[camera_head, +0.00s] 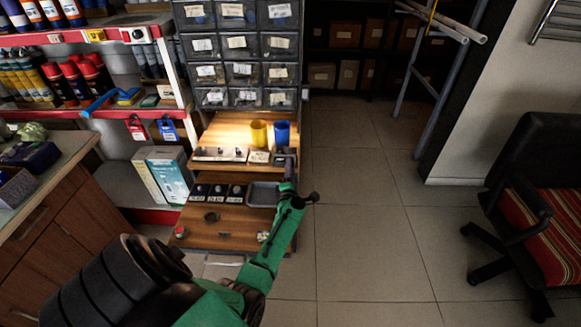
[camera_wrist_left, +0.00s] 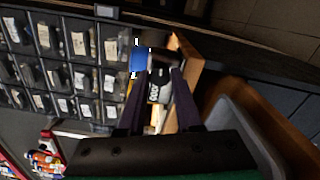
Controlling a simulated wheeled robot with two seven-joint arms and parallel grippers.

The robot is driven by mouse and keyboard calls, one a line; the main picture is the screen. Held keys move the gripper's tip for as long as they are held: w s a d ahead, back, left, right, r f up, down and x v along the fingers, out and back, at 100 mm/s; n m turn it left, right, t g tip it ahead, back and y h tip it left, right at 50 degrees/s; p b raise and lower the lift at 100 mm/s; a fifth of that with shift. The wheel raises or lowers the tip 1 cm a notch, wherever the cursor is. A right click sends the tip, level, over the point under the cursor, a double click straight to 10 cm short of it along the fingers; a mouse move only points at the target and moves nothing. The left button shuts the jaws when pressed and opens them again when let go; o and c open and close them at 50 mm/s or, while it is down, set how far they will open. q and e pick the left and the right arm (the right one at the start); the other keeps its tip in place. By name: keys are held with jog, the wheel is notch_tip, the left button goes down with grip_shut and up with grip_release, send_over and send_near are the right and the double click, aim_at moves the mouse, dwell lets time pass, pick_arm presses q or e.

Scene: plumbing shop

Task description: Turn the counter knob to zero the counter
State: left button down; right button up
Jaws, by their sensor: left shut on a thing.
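The counter (camera_head: 285,152) is a small dark box at the right end of the upper wooden shelf, just in front of the blue cup. In the left wrist view the counter (camera_wrist_left: 155,92) shows as a dark body with pale markings between my fingers. My left gripper (camera_head: 289,170) reaches up to it from below, and its dark fingers (camera_wrist_left: 161,74) close in around the counter's front. It is shut on the knob, which is mostly hidden by the fingers. The digits are too small to read. My right gripper is in neither view.
A yellow cup (camera_head: 259,133) and a blue cup (camera_head: 282,134) stand behind the counter. A grey tray (camera_head: 264,194) lies on the lower board below. Drawer bins (camera_head: 240,44) rise behind. The floor to the right is clear up to a chair (camera_head: 545,215).

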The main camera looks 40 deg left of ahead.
pick_arm(q)
jog(key=shift+m, duration=0.5)
jog(key=shift+a, duration=0.1)
jog(key=c, duration=0.6)
grip_release()
jog(key=p+v, duration=0.5)
jog(key=v, duration=0.9)
jog(key=shift+s+d, duration=0.25)
